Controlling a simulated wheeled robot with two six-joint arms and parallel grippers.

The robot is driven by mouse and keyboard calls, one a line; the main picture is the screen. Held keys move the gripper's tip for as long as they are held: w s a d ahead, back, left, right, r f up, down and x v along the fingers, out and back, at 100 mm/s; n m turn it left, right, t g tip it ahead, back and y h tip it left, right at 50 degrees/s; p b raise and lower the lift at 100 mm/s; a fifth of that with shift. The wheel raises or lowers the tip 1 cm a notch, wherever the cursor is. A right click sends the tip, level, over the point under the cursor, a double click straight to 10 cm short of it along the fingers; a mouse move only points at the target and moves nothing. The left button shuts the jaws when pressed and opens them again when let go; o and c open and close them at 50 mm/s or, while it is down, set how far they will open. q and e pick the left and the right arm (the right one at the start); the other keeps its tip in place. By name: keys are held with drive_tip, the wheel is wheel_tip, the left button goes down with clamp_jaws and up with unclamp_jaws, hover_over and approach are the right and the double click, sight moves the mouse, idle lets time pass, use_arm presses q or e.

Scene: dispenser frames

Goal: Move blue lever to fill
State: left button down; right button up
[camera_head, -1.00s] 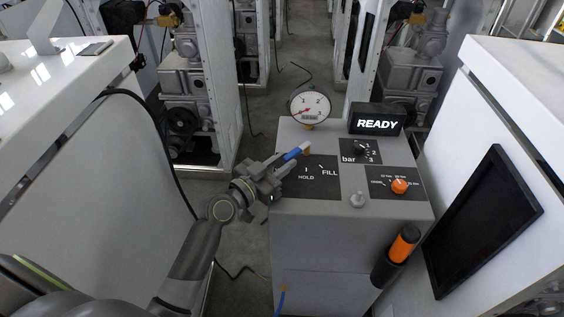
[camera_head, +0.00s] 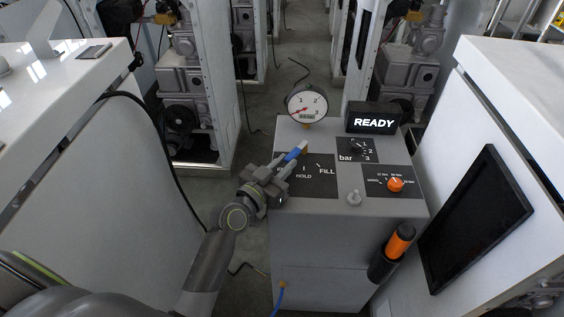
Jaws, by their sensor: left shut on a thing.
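The blue lever (camera_head: 295,154) is on the left of the grey dispenser's top panel, tilted up to the right above the HOLD mark (camera_head: 304,176). The FILL mark (camera_head: 327,171) is to the right of HOLD on the same dark plate. My left gripper (camera_head: 283,166) is shut on the lever's lower part, and its fingers hide the lever's base. The lever's upper blue part and pale tip stick out past the fingers. My right gripper is not in view.
The dispenser top also holds a round gauge (camera_head: 306,103), a READY display (camera_head: 374,119), a bar knob (camera_head: 357,146), an orange knob (camera_head: 396,184) and a small metal knob (camera_head: 354,198). An orange-and-black handle (camera_head: 400,241) hangs in front. White cabinets (camera_head: 85,200) flank both sides.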

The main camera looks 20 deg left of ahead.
use_arm(q)
drive_tip(key=c, duration=1.3)
unclamp_jaws()
drive_tip(key=shift+b+v, duration=2.3)
drive_tip(key=shift+v, duration=6.4)
